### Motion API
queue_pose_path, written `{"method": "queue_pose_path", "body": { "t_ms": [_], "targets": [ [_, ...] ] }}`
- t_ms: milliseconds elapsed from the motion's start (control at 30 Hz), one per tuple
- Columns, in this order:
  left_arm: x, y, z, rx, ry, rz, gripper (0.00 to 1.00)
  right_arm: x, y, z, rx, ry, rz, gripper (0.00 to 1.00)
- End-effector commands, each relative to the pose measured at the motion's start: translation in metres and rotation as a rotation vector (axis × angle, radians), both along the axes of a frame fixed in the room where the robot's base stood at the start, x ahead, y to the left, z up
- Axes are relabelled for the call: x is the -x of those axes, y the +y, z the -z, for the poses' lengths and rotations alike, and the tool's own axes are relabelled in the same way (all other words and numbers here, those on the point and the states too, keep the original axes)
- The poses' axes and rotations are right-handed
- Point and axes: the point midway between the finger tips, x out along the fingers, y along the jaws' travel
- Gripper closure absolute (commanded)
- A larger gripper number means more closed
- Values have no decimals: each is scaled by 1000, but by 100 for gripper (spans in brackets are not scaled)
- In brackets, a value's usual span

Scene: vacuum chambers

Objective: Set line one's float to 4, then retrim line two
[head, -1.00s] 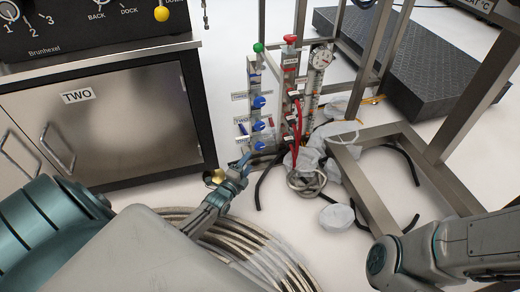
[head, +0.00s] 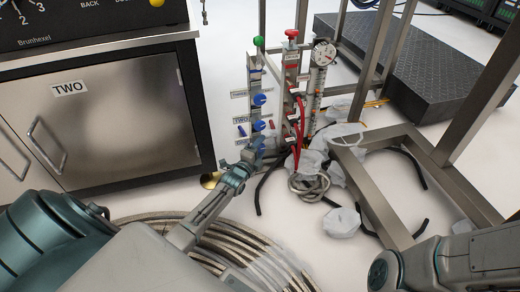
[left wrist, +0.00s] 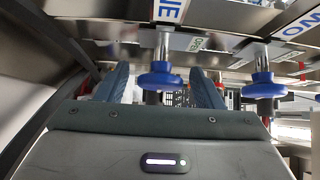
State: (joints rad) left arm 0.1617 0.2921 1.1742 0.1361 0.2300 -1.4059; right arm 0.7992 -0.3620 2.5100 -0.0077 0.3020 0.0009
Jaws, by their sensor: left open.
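A column of blue knobs stands on the post at centre in the head view. The middle knob (head: 260,125) is beside a label reading TWO. My left gripper (head: 251,157) is at the lowest knob, which it partly covers. In the left wrist view, the open fingers (left wrist: 163,88) stand on either side of a blue knob (left wrist: 158,80) under a label ending in NE. Contact is not clear. Another blue knob (left wrist: 264,88), near an upside-down label ending in WO, is to the right. A scaled tube (head: 314,95) stands right of the red-topped post; its float cannot be read. My right gripper is out of view.
A metal cabinet (head: 120,125) marked TWO stands at left. Coiled hose (head: 235,250) lies on the floor below my left arm. A steel frame (head: 365,185) and dark hoses are at right. A crumpled clear bag (head: 341,222) lies on the floor.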

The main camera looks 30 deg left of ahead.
Motion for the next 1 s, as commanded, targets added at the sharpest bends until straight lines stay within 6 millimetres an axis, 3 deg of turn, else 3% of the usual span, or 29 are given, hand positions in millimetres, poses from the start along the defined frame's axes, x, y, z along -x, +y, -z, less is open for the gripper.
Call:
{"method": "queue_pose_path", "body": {
  "t_ms": [33, 233, 1000],
  "targets": [
    [0, 0, 0, 0, 0, 0, 45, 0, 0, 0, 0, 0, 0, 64],
    [0, 0, 0, 0, 0, 0, 84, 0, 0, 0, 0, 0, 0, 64],
    [0, 0, 1, 206, -240, -1, 84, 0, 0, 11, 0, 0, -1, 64]
  ]
}}
